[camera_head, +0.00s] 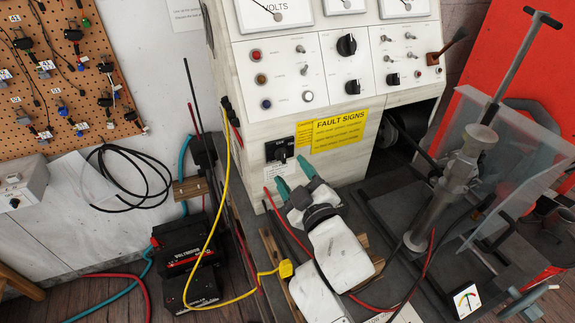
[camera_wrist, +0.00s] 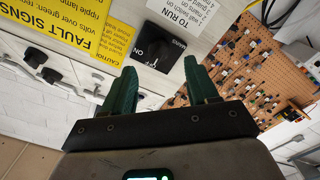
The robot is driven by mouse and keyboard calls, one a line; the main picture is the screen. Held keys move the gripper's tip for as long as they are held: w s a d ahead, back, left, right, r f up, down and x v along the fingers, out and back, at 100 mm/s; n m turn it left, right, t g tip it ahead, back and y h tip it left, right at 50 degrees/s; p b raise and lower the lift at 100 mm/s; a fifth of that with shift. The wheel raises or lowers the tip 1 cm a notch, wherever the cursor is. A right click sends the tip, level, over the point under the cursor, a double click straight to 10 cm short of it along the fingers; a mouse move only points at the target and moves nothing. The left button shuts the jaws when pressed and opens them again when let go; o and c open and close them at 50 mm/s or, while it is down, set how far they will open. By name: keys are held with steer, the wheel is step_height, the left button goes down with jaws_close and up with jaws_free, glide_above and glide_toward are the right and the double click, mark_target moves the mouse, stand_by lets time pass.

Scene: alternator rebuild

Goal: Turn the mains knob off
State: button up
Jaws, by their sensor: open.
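The mains knob (camera_head: 280,151) is black and sits on a black plate low on the white test bench front, left of the yellow fault signs label. In the wrist view the knob (camera_wrist: 158,50) shows upside down, with ON, OFF and MAINS lettering on its plate. I cannot tell clearly where it points. My gripper (camera_head: 295,176) has green fingers and is open and empty, just below and in front of the knob. In the wrist view the gripper (camera_wrist: 160,70) has its fingertips on either side of the knob plate's near edge, seemingly apart from the knob.
A clear guard (camera_head: 505,165) and a steel post (camera_head: 440,195) stand to the right of my arm. A pegboard (camera_head: 55,75) hangs at the left.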

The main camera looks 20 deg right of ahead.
steer(key=s, duration=0.6)
steer(key=shift+b, duration=0.4)
